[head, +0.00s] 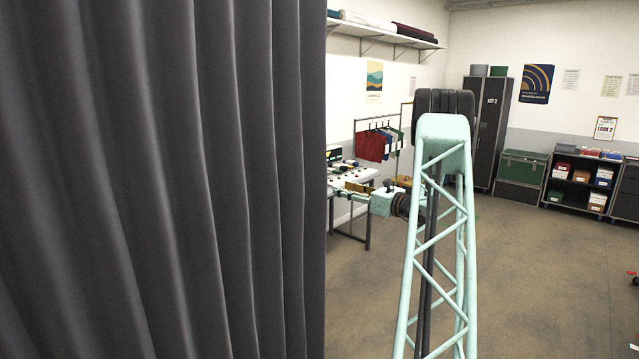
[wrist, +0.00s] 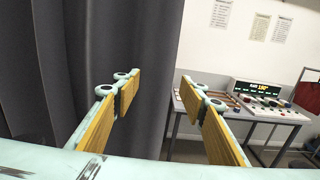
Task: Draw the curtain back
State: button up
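The dark grey curtain (head: 165,180) hangs in deep folds and fills the left half of the head view. Its free edge runs down just left of my gripper (head: 345,191). In the wrist view the curtain (wrist: 75,50) fills the left side and the space seen between my fingers. My gripper (wrist: 153,88) is open there, its two yellow-padded fingers wide apart with nothing gripped. The curtain's edge shows close to the right fingertip. I cannot tell how far the fingertips are from the cloth. The curtain's top and bottom are out of view.
A work table (wrist: 255,112) with a control console (wrist: 268,98) stands beyond the curtain's edge. A rail with hanging garments (head: 372,146), a dark cabinet (head: 485,135), a green trunk (head: 521,170) and shelves of boxes (head: 578,183) stand farther back.

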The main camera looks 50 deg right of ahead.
aim_at(320, 181)
jog(key=shift+w+d+p, duration=0.15)
jog(key=shift+w+d, duration=0.1)
jog(key=shift+w, duration=2.05)
jog(key=shift+w+d+p, duration=0.1)
jog(key=shift+w+d, duration=0.15)
jog(key=shift+w, duration=2.05)
jog(key=shift+w+d+p, duration=0.15)
jog(key=shift+w+d, duration=0.1)
jog(key=shift+w, duration=2.05)
jog(key=c, duration=1.2)
